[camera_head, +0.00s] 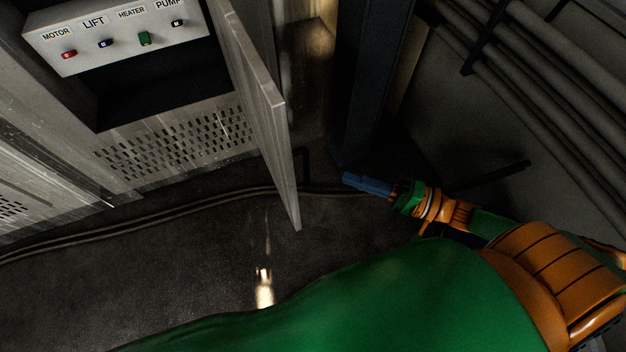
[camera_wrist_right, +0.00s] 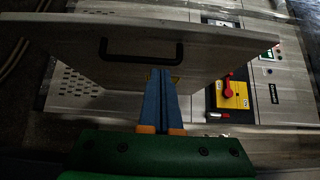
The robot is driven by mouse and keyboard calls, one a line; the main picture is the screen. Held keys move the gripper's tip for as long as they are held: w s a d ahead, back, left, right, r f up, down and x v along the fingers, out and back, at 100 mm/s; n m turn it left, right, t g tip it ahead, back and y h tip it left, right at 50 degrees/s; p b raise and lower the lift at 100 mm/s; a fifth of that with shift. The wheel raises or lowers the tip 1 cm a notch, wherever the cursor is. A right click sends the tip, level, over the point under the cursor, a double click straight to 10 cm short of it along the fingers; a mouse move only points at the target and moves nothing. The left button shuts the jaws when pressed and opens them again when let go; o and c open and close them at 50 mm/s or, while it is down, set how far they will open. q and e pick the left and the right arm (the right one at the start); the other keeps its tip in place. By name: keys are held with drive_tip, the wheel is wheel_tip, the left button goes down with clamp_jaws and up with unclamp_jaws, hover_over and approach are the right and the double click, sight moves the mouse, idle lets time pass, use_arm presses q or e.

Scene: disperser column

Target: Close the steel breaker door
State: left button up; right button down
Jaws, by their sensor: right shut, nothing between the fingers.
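The steel breaker door (camera_head: 268,115) stands open, swung out from the grey cabinet (camera_head: 170,150), and shows nearly edge-on in the head view. The door also fills much of the right wrist view (camera_wrist_right: 215,50), with its black bar handle (camera_wrist_right: 140,58). The handle shows dark on the door's right side in the head view (camera_head: 306,165). My right gripper (camera_head: 346,179) has shut blue fingers, empty, to the right of the door on the handle side, with a gap between. In the right wrist view its fingertips (camera_wrist_right: 162,72) point at the door by the handle. My left gripper is not in view.
A control panel (camera_head: 115,35) with several labelled buttons is on the cabinet. A yellow plate with a red switch (camera_wrist_right: 232,93) shows beyond the door. A dark post (camera_head: 372,80) stands behind my right gripper. Cables (camera_head: 150,213) run along the floor.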

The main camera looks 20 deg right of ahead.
drive_tip(key=w+a+p, duration=0.1)
drive_tip(key=w+a, duration=0.1)
drive_tip(key=a, duration=0.6)
drive_tip(key=shift+w+a, duration=0.15)
drive_tip(key=shift+w, duration=0.2)
drive_tip(key=shift+r, duration=0.1)
